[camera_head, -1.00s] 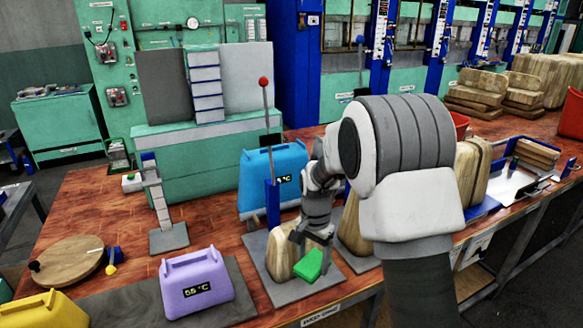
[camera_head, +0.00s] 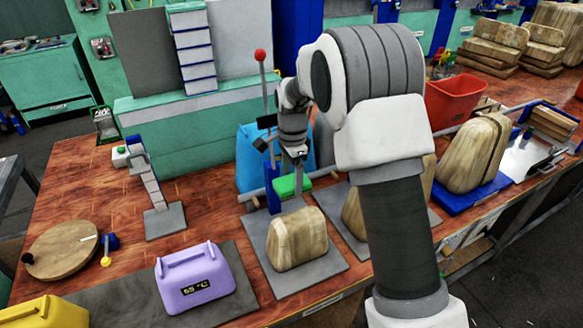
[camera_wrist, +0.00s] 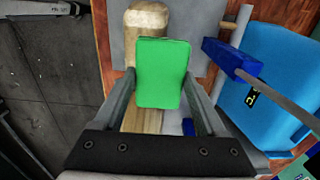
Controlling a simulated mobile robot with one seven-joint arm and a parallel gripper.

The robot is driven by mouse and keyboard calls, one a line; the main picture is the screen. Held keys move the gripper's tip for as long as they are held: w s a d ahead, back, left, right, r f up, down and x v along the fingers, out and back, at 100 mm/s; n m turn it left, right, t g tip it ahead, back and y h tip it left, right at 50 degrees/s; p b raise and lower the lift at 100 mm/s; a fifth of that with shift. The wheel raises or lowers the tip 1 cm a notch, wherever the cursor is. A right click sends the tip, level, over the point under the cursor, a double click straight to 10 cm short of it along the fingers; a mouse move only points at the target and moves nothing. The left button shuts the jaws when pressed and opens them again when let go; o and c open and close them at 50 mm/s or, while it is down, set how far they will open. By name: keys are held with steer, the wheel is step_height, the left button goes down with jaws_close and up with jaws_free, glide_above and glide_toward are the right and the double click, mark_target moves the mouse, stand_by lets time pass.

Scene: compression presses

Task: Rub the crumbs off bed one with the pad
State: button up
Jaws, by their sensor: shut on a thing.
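My gripper (camera_head: 289,170) is shut on a green pad (camera_head: 290,187) and holds it above the back part of a grey plate (camera_head: 322,276). In the wrist view the pad (camera_wrist: 162,72) sits between the two fingers. A tan wooden block (camera_head: 297,240) stands on that plate, in front of and below the pad; part of the block also shows behind the pad in the wrist view (camera_wrist: 147,20). I cannot tell which plate is bed one. No crumbs can be made out.
A blue container (camera_head: 247,160) stands behind my gripper, beside a red-knobbed lever (camera_head: 262,80). A purple container (camera_head: 195,279) is at front left. Another wooden block (camera_head: 352,214) is at right, partly hidden by my arm. A red bin (camera_head: 455,100) stands farther right.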

mark_target(298, 218)
steer(key=shift+w, duration=0.2)
steer(key=shift+s+f+b, duration=0.1)
steer(key=shift+f+b, duration=1.9)
steer(key=shift+f, duration=1)
steer(key=shift+f+b, duration=0.65)
steer(key=shift+f, duration=0.3)
steer(key=shift+s+d+b, duration=0.25)
steer(key=shift+s+d, duration=0.1)
steer(key=shift+s, duration=0.5)
steer(key=shift+s+d+b, duration=0.2)
steer(key=shift+s+d, duration=0.15)
steer(key=shift+s, duration=0.5)
steer(key=shift+s+d+f+b, duration=0.1)
steer(key=shift+s+d+b, duration=0.25)
steer(key=shift+s, duration=0.55)
steer(key=shift+s+d+f+b, duration=0.1)
steer(key=shift+s+d, duration=0.3)
steer(key=shift+s, duration=0.45)
steer(key=shift+r, duration=0.2)
